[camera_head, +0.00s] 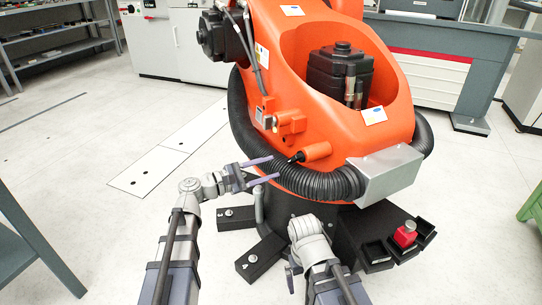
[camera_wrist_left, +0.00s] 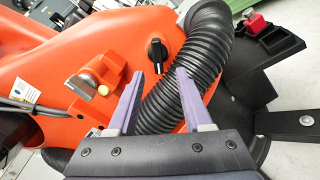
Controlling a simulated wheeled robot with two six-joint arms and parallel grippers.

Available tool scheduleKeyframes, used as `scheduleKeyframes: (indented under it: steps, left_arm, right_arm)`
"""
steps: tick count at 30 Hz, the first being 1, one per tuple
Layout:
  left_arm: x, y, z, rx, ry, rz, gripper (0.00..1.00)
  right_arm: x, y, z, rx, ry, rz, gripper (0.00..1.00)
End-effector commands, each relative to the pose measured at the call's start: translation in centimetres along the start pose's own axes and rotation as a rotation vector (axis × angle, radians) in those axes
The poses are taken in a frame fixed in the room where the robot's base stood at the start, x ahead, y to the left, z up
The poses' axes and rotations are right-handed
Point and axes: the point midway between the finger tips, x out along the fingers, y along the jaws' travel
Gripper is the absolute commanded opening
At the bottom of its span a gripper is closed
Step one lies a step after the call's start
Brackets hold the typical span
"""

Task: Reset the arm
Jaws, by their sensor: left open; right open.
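The large orange robot arm (camera_head: 330,130) stands on a black base in the middle of the head view. A black knob (camera_head: 297,157) sticks out from its lower left side. My left gripper (camera_head: 276,167) is open, with its two purple fingers pointing at the orange arm, just left of the knob. In the left wrist view the knob (camera_wrist_left: 156,53) lies beyond and between the open fingertips (camera_wrist_left: 160,74), with nothing held. My right gripper (camera_head: 290,275) is low in the head view, left of its own wrist; its fingers show only in small part.
A ribbed black hose (camera_head: 240,120) wraps the orange arm and passes close to my left fingers. Black feet (camera_head: 262,255) and small black trays (camera_head: 376,254), one holding a red block (camera_head: 404,235), surround the base. The floor at left is mostly clear.

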Motion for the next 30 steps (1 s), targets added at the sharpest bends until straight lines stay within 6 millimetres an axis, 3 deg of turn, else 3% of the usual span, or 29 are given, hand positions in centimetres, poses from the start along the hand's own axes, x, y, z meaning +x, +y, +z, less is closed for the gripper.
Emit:
scheduleKeyframes:
  steps: [4,8,12,15,21,28,30]
  left_arm:
    - [0.3,-3.6,-0.8,0.132,0.065,-0.13,0.5]
    - [-0.5,-9.5,-2.9,0.369,0.161,-0.382,0.5]
    - [-3.3,-15.2,-5.6,0.634,0.238,-0.703,0.5]
    - [-6.2,-18.0,-7.4,0.792,0.268,-0.926,0.5]
    - [-11.6,-20.5,-9.5,1.0,0.285,-1.288,0.5]
    - [-17.2,-21.0,-10.5,1.143,0.271,-1.632,0.5]
    - [-15.9,-20.2,-7.8,1.163,0.232,-1.649,0.5]
  right_arm:
    - [0.0,0.0,0.0,0.0,0.0,0.0,1.0]
    - [0.0,0.0,0.0,0.0,0.0,0.0,1.0]
    - [0.0,0.0,0.0,0.0,0.0,0.0,1.0]
    - [0.0,0.0,0.0,0.0,0.0,0.0,1.0]
    - [0.0,0.0,0.0,0.0,0.0,0.0,1.0]
    - [0.0,0.0,0.0,0.0,0.0,0.0,1.0]
    - [-2.5,0.3,0.1,-0.002,0.0,0.0,1.0]
